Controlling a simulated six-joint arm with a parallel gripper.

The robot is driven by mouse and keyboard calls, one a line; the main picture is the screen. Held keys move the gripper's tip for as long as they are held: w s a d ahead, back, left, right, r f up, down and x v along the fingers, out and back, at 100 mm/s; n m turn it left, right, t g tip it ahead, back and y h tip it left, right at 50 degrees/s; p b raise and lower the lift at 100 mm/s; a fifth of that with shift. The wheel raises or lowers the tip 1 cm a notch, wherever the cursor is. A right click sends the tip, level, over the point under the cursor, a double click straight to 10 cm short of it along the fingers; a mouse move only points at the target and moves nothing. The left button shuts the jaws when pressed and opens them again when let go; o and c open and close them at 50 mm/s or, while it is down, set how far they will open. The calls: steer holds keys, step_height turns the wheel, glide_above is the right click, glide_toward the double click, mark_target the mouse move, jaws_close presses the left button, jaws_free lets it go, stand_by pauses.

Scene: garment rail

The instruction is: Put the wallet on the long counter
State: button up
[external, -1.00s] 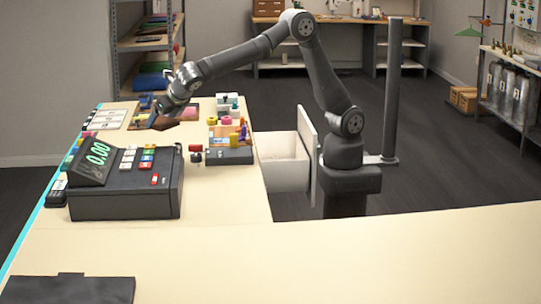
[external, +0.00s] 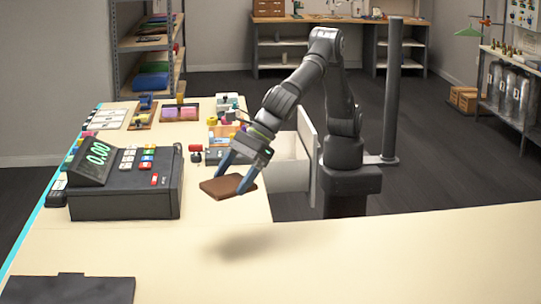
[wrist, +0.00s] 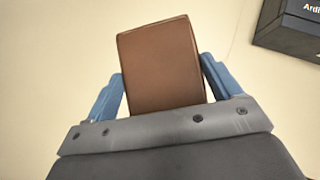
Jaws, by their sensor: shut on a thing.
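The brown wallet (external: 225,187) is held between the blue fingers of my gripper (external: 236,182), in the air above the counter. In the wrist view the wallet (wrist: 162,65) fills the gap between the two fingers (wrist: 165,90), with a finger on each side of it. The long counter (external: 330,255) is pale wood and runs across the front of the external view. A soft shadow lies on its bare top below and in front of the wallet, so the wallet is clear of the surface.
A black cash register (external: 125,185) stands on the counter left of the wallet. A dark flat mat (external: 70,290) lies at the front left. Small coloured items and trays (external: 180,112) crowd the back of the left section. An open white drawer (external: 288,170) sits beside my base. The front right counter is clear.

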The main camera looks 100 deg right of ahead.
steer(key=s+a+n+g+y, duration=0.1)
steer(key=s+a+n+y, duration=0.15)
steer(key=s+a, duration=0.65)
steer(key=shift+n+h, duration=0.35)
steer(key=s+a+f, duration=0.2)
steer(key=s+f, duration=0.1)
steer(key=s+a+f, duration=0.3)
steer(key=f, duration=0.1)
steer(key=s+a+f, duration=0.3)
steer(key=f, duration=0.1)
steer(key=shift+a+f, duration=0.15)
steer(key=shift+f, duration=2.1)
steer(key=o, duration=0.6)
steer(key=shift+f, duration=0.2)
steer(key=o, duration=0.4)
steer(key=shift+c, duration=0.2)
steer(key=shift+r, duration=0.1)
